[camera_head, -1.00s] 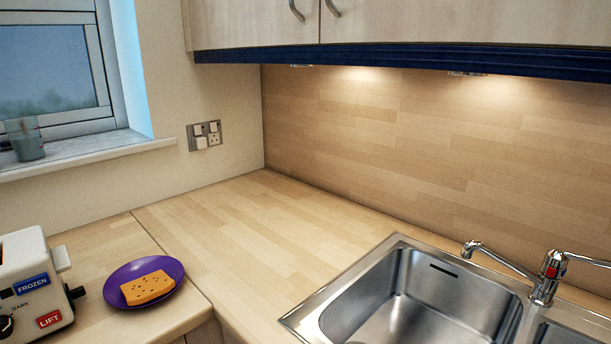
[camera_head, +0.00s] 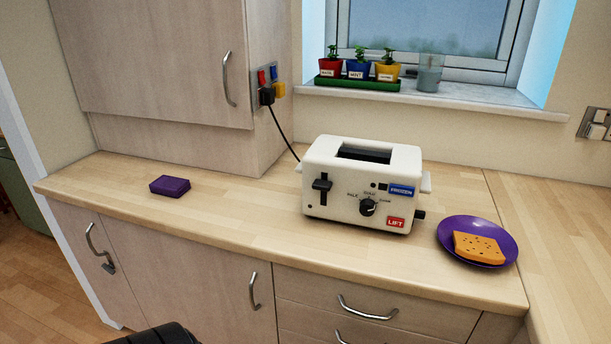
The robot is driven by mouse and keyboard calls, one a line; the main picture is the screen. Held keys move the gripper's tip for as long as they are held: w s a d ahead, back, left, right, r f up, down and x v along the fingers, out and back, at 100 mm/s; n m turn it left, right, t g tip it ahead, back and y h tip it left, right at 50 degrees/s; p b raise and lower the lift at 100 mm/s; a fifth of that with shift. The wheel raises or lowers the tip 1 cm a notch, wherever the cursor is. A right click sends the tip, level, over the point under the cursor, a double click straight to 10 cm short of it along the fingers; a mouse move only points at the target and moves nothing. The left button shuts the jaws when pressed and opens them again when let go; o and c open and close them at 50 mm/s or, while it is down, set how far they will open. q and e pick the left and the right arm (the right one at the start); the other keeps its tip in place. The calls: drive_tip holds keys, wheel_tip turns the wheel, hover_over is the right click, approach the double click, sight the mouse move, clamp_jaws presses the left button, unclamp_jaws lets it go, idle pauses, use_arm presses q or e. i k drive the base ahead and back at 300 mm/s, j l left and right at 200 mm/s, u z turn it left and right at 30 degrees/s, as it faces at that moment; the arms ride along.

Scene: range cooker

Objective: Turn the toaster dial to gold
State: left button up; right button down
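The white toaster (camera_head: 335,205) stands upright on the wooden worktop, its front facing me at a slight angle. Its black dial (camera_head: 367,208) is on the front, with small labels to its left, above it and to its right. The labels are small, and I cannot tell for sure which one the dial's pointer faces. A black lever (camera_head: 322,188) is on the left of the front. A blue label reading FROZEN and a red LIFT label are on the right. Neither of my grippers shows. A dark rounded shape at the bottom edge is too cut off to identify.
A purple plate (camera_head: 447,235) with a slice of bread (camera_head: 479,248) lies right of the toaster. A purple block (camera_head: 170,186) lies to the left. A cord runs from the wall socket (camera_head: 268,85) behind the toaster. The worktop (camera_head: 240,235) in front is clear. Potted plants (camera_head: 358,70) stand on the sill.

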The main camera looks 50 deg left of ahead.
sight(368, 206)
drive_tip(key=u, duration=1.25)
